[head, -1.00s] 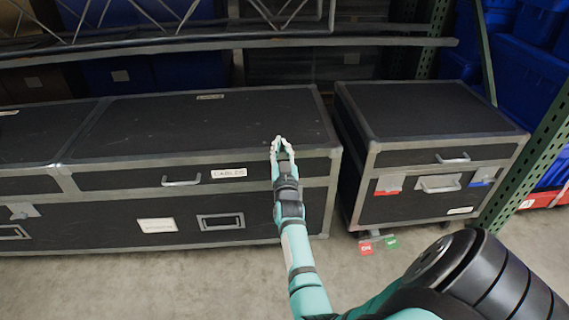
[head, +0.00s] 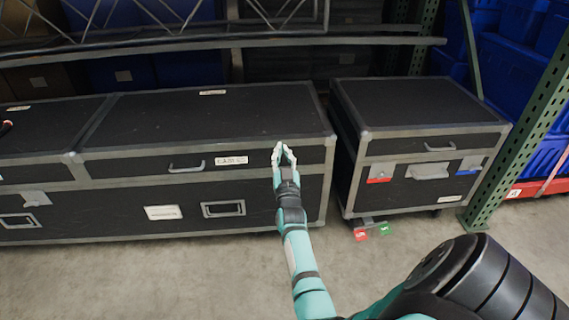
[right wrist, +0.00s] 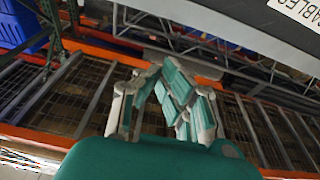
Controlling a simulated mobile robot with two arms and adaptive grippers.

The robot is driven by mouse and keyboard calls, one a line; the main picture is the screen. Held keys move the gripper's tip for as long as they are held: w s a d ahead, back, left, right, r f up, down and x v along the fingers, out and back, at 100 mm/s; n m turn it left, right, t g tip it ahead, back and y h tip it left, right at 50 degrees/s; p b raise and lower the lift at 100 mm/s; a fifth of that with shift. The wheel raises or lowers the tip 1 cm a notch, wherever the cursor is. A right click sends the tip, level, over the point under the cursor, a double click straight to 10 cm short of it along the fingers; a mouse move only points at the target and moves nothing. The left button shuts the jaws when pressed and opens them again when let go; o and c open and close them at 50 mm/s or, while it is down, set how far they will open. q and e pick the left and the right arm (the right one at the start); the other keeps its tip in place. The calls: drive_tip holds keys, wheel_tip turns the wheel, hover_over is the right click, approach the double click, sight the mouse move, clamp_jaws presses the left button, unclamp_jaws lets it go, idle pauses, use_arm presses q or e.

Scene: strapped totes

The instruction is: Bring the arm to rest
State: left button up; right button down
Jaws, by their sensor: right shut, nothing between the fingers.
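My right gripper (head: 284,150) is shut and empty. In the head view it shows in front of the right end of a long black case (head: 120,202), just right of the case's "CABLES" label (head: 231,160). Whether it touches the case cannot be told from this view, but nothing is held. In the right wrist view the fingers (right wrist: 170,80) come together with nothing between them.
Open concrete floor (head: 150,275) lies in front of the cases.

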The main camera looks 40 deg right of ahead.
drive_tip(key=shift+s+a+f, duration=0.2)
drive_tip(key=shift+s, duration=0.05)
